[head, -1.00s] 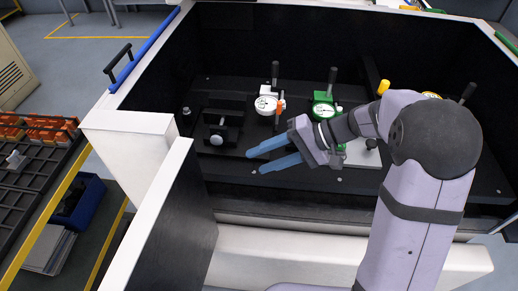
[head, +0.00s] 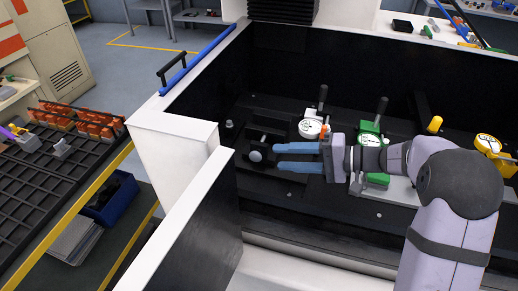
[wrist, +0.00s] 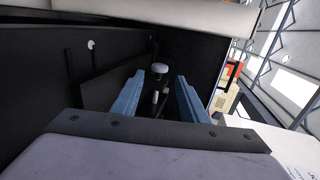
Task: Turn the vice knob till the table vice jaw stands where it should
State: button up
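The black table vice (head: 270,138) stands on the dark bed near the left wall. Its round grey knob (head: 256,156) faces the front. My gripper (head: 277,157) is open and empty just right of the knob, its two blue fingers pointing left at it. In the wrist view the pale knob (wrist: 160,68) shows just past my gripper's fingertips (wrist: 160,77), in line with the gap between them. I see no contact between fingers and knob. The vice jaw is dark and its exact position is hard to tell.
A white dial gauge with an orange part (head: 311,128) stands behind my fingers. A green gauge unit (head: 369,134) and a yellow gauge (head: 488,144) stand to the right. The white-topped enclosure wall (head: 180,215) is left of the vice. The bed in front is clear.

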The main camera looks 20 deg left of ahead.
jog(key=x, duration=0.5)
jog(key=shift+a, duration=0.15)
jog(key=shift+a+f+b, duration=0.1)
jog(key=shift+a+b, duration=0.2)
dwell(0.3)
jog(key=c, duration=0.9)
jog(key=shift+o, duration=0.2)
